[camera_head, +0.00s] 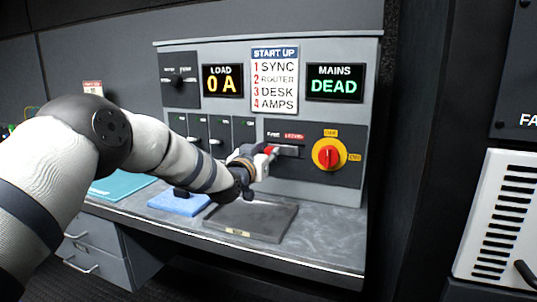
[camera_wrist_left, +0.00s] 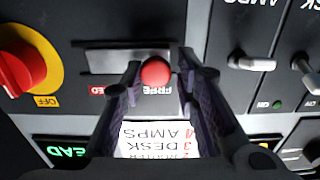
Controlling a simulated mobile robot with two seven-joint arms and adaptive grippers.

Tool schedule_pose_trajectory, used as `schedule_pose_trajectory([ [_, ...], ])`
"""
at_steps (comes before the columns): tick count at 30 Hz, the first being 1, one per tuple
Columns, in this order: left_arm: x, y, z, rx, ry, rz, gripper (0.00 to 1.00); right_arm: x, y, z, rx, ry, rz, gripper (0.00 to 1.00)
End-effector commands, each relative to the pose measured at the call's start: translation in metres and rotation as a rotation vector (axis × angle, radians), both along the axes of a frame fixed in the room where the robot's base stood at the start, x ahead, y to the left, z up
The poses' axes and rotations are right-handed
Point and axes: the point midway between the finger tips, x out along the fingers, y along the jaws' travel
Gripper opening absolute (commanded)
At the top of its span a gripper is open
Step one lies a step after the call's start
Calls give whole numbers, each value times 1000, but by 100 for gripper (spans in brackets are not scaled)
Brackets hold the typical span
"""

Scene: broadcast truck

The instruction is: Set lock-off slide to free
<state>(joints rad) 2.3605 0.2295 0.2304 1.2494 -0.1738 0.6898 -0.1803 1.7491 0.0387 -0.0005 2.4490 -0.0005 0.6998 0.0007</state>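The lock-off slide has a small red knob (camera_head: 269,150) in a pale metal slot (camera_head: 288,151) on the dark panel, left of the rotary switch. In the left wrist view, which is upside down, the red knob (camera_wrist_left: 155,71) stands by the FREE label (camera_wrist_left: 158,90), with the bare slot (camera_wrist_left: 108,60) stretching toward the red label. My left gripper (camera_head: 262,158) is at the knob. In the left wrist view its two fingers (camera_wrist_left: 158,66) stand either side of the knob, with gaps showing; contact is not clear. My right gripper is out of view.
A red rotary switch (camera_head: 328,155) on a yellow disc sits right of the slide. Breaker levers (camera_head: 215,141) are at left. The MAINS display (camera_head: 334,84) reads DEAD; the LOAD display (camera_head: 222,82) reads 0 A. A grey tray (camera_head: 250,221) and blue pad (camera_head: 180,203) lie on the desk below.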

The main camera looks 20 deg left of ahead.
Motion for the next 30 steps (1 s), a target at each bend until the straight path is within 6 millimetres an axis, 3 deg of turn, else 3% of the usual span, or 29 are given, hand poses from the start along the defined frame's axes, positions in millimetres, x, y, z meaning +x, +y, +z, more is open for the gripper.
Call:
schedule_pose_trajectory([
  [12,-7,0,0,0,-1,-1,42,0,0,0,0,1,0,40],
  [14,-16,0,1,0,-1,-2,42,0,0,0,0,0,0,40],
  [24,-98,4,1,-1,0,1,42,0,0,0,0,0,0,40],
  [30,-119,5,0,-1,-1,1,42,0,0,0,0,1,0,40],
])
